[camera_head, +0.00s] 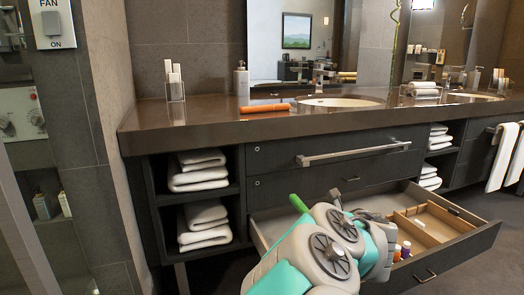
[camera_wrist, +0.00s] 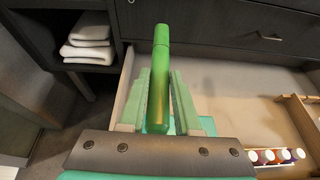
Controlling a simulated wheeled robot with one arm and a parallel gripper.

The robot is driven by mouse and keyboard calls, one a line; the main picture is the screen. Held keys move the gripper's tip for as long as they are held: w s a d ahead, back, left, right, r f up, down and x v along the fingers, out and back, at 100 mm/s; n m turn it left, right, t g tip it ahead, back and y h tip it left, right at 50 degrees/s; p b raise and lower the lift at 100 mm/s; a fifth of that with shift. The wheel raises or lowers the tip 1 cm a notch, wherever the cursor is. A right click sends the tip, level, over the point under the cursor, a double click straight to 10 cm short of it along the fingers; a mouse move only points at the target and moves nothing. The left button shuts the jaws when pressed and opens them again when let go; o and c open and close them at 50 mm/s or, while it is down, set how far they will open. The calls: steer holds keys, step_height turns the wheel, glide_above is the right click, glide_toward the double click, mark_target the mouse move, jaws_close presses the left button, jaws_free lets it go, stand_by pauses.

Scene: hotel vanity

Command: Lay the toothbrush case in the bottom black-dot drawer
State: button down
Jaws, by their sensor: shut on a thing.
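A green tube-shaped case (camera_wrist: 160,75), which looks like the toothbrush case, is held between the two fingers of my gripper (camera_wrist: 159,88). Its end also shows in the head view (camera_head: 298,203), sticking out beyond my arm. The bottom drawer (camera_head: 431,266) is pulled open, and my gripper is above its left part. In the wrist view the drawer floor (camera_wrist: 235,88) is bare below and to the right of the case. My arm hides much of the drawer's left side in the head view.
A wooden divider tray (camera_head: 470,213) and small bottles (camera_head: 401,250) occupy the drawer's right part. A closed drawer (camera_head: 330,155) with a bar handle is above. Towels (camera_head: 203,216) fill the left shelves. An orange case (camera_head: 264,108) lies on the counter (camera_head: 200,120).

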steer(key=shift+w+r+h, duration=0.15)
steer(key=shift+r+h, duration=0.2)
steer(key=shift+h, duration=0.05)
steer(key=shift+w+m+h, duration=0.5)
steer(key=shift+m+h, duration=0.2)
steer(key=shift+m, duration=0.1)
steer(key=shift+w+r+m+t+h, duration=0.1)
steer(key=shift+w+m+t+h, duration=0.1)
steer(key=shift+m+h, duration=0.35)
steer(key=shift+w+m+t+h, duration=0.1)
steer(key=shift+m+t+h, duration=0.1)
steer(key=shift+m+h, duration=0.3)
steer(key=shift+s+m+h, duration=0.3)
steer(key=shift+m+h, duration=0.45)
steer(key=shift+h, duration=0.3)
steer(key=shift+s+d+m+g+h, duration=0.1)
steer(key=shift+s+m+g+h, duration=0.3)
steer(key=shift+s+m+h, duration=0.4)
steer(key=shift+w, duration=0.1)
steer(key=shift+d, duration=0.1)
